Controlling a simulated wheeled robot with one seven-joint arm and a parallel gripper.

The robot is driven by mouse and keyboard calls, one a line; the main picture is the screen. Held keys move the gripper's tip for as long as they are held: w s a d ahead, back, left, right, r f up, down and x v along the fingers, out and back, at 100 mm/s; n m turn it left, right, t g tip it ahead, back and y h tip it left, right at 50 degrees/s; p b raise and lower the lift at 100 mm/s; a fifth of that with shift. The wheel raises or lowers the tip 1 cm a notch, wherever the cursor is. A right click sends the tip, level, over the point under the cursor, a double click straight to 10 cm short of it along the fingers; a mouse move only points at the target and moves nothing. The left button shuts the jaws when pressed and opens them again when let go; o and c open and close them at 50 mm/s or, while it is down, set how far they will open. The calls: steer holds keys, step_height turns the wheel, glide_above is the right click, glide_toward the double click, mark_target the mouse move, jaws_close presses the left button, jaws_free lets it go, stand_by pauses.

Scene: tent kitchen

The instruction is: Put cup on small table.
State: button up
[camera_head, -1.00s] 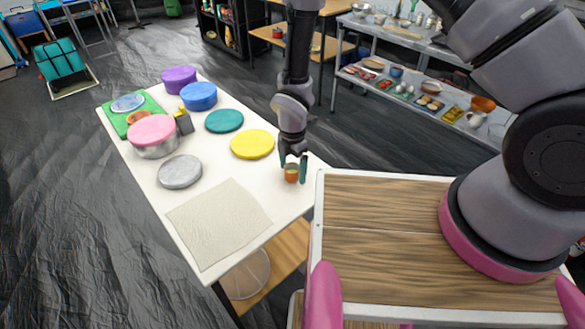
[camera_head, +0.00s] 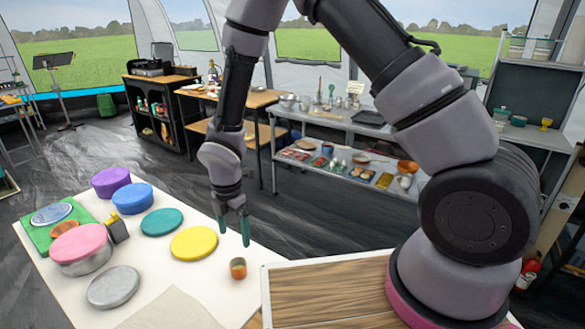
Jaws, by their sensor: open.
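The small cup (camera_head: 238,268), orange-brown with a darker inside, stands upright on the white tabletop (camera_head: 212,290) near its right edge. My gripper (camera_head: 234,230) points down just above the cup in the picture. Its two teal-tipped fingers are apart with nothing between them. The cup shows whole and apart from the fingers.
The white table also holds a yellow disc (camera_head: 194,243), a teal disc (camera_head: 161,222), a grey lid (camera_head: 113,287), a pink-lidded pot (camera_head: 81,248) and blue (camera_head: 132,198) and purple (camera_head: 111,182) containers. My wood-topped base adjoins its right edge. Metal shelving (camera_head: 345,165) stands behind.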

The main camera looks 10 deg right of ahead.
steer(key=w+d+r+m+t, duration=0.1)
steer(key=w+d+r+m, duration=0.2)
steer(key=d+r+m, duration=0.35)
steer(key=w+d+r+m+t+y, duration=0.1)
steer(key=w+d+r+m, duration=0.2)
steer(key=r, duration=0.7)
steer(key=w+d+r+m+t, duration=0.1)
steer(key=w+d+r+m, duration=0.1)
steer(key=d+r+m, duration=0.35)
steer(key=s+d+r+m+t, duration=0.2)
steer(key=s+d+r+m, duration=0.5)
steer(key=r, duration=0.3)
steer(key=s+d+r+m+t+y, duration=0.1)
steer(key=s+d+r+m+t, duration=0.1)
steer(key=s+d+r+m, duration=0.5)
step_height(320, 180, up, 3)
steer(key=d+m, duration=0.2)
steer(key=shift+s+d+m, duration=0.15)
steer(key=shift+d+m, duration=0.05)
steer(key=shift+m, duration=0.2)
steer(key=shift+r, duration=0.1)
